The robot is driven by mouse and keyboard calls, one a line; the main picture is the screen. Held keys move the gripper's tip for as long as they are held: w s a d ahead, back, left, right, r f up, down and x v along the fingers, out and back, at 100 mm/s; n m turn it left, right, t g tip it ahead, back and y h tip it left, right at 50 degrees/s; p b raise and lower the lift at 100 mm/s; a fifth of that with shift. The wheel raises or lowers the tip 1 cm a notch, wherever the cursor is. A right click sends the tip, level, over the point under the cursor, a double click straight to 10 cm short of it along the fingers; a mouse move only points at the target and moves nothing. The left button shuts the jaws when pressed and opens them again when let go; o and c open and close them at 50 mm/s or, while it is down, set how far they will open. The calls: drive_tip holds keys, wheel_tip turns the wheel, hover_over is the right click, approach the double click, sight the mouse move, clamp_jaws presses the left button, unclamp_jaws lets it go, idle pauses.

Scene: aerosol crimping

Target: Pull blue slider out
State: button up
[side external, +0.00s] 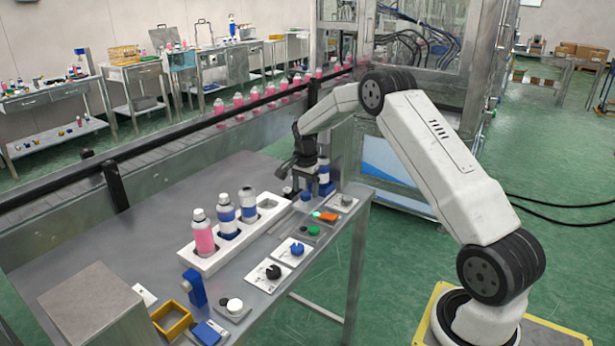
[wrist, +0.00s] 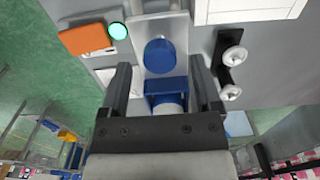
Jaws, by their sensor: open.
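My gripper (side external: 304,172) is at the far right end of the table, close above a blue-and-white upright part (side external: 325,178). In the wrist view my gripper (wrist: 160,78) is open, with one finger on each side of a blue block (wrist: 166,86) over a white round part (wrist: 168,102). Neither finger clearly touches the block. A rounded blue piece (wrist: 159,57) sits on a pale plate just beyond the fingertips; it also shows in the side view (side external: 305,197). I cannot tell for certain which blue part is the slider. My gripper's body hides the lower part.
An orange piece (wrist: 86,39) and a lit green button (wrist: 118,31) lie left of the fingers. A black bracket with two silver knobs (wrist: 230,72) is close on the right. A white rack (side external: 236,248) holds several bottles. A blue bracket (side external: 194,288) stands nearer the front.

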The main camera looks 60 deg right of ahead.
drive_tip(key=shift+f, duration=0.65)
clamp_jaws()
idle(1.1)
